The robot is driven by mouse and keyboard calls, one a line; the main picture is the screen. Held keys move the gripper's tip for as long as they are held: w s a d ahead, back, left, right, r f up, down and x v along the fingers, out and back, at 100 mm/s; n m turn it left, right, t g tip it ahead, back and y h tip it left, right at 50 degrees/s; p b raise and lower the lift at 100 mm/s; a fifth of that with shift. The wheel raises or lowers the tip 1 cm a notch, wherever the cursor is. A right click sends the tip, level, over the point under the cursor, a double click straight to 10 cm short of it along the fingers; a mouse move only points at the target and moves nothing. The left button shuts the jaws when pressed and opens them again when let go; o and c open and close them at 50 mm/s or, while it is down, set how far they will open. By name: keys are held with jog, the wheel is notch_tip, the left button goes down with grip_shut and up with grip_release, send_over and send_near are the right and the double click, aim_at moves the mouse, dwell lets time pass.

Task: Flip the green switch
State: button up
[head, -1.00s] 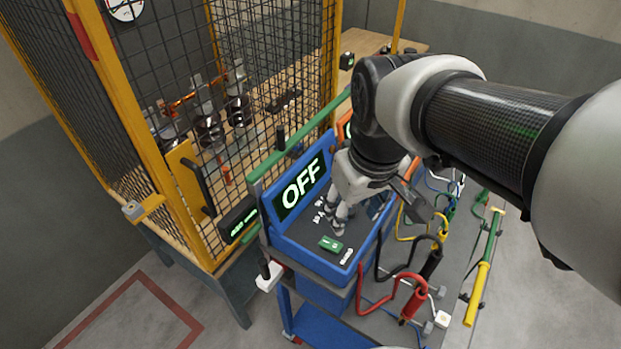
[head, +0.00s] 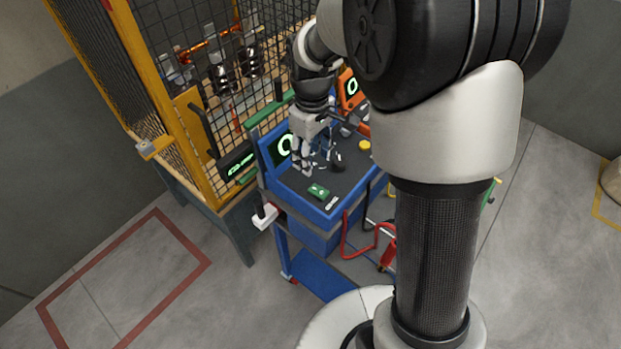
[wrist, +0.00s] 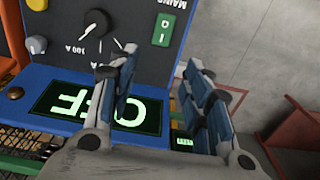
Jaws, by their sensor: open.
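The green switch (head: 318,192) is a small green block with white marks on the dark sloped face of the blue console (head: 322,222), near its front corner. In the wrist view the switch (wrist: 164,30) shows upside down at the top, beside the word MAINS, beyond my fingertips. My gripper (head: 314,162) is over the console face, behind the switch in the head view, apart from it. Its fingers (wrist: 165,92) are spread with nothing between them. The console's display (wrist: 95,108) reads OFF in green and is partly covered by a finger.
A black rotary dial (wrist: 98,22) and a grey knob (wrist: 37,44) sit beside the switch. A yellow button (head: 364,145) is farther right on the console. The mesh cage (head: 190,100) stands close on the left. Red and black cables (head: 372,240) hang at the front right.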

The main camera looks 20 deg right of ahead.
aim_at(312, 187)
notch_tip(312, 187, down, 11)
jog(key=shift+b, duration=0.8)
jog(key=shift+c, duration=0.4)
